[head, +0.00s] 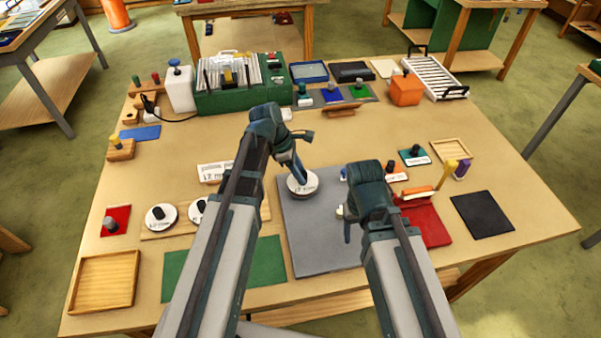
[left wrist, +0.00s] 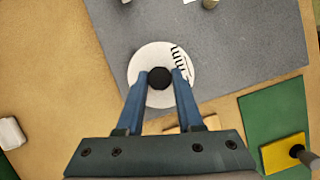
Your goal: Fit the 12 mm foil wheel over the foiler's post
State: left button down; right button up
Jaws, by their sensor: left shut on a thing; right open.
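A white foil wheel (head: 303,190) with a black knob is at the far left corner of the grey mat. Its print reads like 12 mm, and it also shows in the left wrist view (left wrist: 153,53). My left gripper (head: 300,177) is shut on the wheel's black knob (left wrist: 160,78). I cannot tell whether the wheel touches the mat. Two similar white wheels (head: 160,224) lie on a wooden strip at the left, partly behind my left arm. My right gripper (head: 346,228) is open near the grey mat's right side. I cannot make out the foiler's post clearly.
The grey mat (head: 310,250) is mostly bare. A red block with an orange bar (head: 428,222) and a black mat (head: 482,213) are at the right. A wooden tray (head: 105,280) is front left. A green box (head: 240,98) and several tools line the back.

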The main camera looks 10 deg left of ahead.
pick_arm(q)
jog(key=shift+f+b, duration=1.25)
jog(key=shift+f, duration=0.05)
pick_arm(e)
jog(key=shift+f, duration=1.25)
pick_arm(q)
jog(key=shift+c, duration=2.3)
grip_release()
jog(key=shift+r, duration=0.1)
jog(key=p+v, duration=1.2)
jog(key=v, duration=0.1)
jog(key=shift+a+r+p, duration=0.2)
jog(key=shift+r+p, duration=0.1)
jog(key=shift+p, duration=0.05)
pick_arm(e)
notch_tip(320, 180, up, 13)
jog(key=shift+f, duration=0.15)
